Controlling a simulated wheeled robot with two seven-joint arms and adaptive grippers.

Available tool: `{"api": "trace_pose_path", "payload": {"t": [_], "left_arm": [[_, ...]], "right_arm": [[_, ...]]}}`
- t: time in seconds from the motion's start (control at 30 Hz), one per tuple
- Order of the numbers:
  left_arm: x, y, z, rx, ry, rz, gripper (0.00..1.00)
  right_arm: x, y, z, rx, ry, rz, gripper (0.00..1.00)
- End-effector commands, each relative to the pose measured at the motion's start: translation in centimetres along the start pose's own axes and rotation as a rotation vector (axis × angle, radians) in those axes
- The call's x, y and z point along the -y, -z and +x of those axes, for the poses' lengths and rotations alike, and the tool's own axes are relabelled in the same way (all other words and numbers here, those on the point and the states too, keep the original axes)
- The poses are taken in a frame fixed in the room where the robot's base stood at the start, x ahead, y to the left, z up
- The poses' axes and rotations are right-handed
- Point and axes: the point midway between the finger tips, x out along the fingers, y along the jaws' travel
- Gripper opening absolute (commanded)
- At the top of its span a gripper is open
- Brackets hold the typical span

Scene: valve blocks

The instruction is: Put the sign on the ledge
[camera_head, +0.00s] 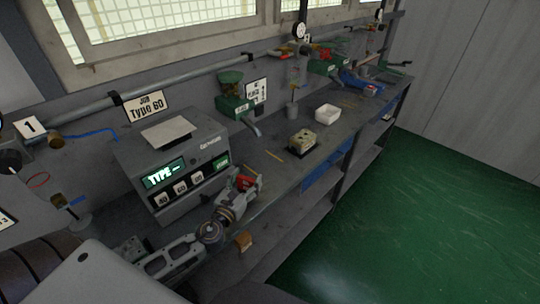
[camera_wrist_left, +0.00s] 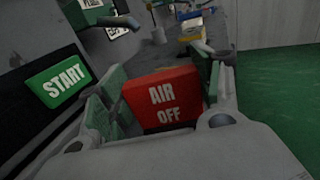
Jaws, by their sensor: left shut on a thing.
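The red sign (camera_wrist_left: 162,97) reads "AIR OFF" in white and fills the middle of the left wrist view. My left gripper (camera_wrist_left: 166,84) is shut on it, with a finger at each side. In the head view the sign (camera_head: 246,183) is a small red patch at the tip of my left gripper (camera_head: 240,181), over the front edge of the workbench, just right of the grey machine. The sign appears tilted, and I see no surface touching it. I cannot tell which surface is the ledge. My right gripper is not in view.
The grey machine (camera_head: 205,140) has a lit "TYPE" display, buttons and a pale plate (camera_head: 167,132) on top. On the workbench (camera_head: 335,138) are a beige block (camera_head: 302,142), a white bin (camera_head: 327,114) and a green valve block (camera_head: 234,105). Green floor lies open at right.

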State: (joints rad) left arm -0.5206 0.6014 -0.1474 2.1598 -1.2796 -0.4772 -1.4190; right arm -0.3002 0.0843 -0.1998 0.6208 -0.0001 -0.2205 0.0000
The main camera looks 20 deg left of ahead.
Motion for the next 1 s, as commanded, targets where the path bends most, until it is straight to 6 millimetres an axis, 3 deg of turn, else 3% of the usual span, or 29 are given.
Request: {"api": "trace_pose_path", "payload": {"t": [0.33,1.0], "left_arm": [[0.0,-0.2,3.1,0.002,0.0,-0.001,0.4],[0.0,-0.2,9.2,0.001,-0.001,-0.001,0.4]], "right_arm": [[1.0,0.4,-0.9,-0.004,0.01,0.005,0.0],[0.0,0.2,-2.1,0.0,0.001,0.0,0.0]]}}
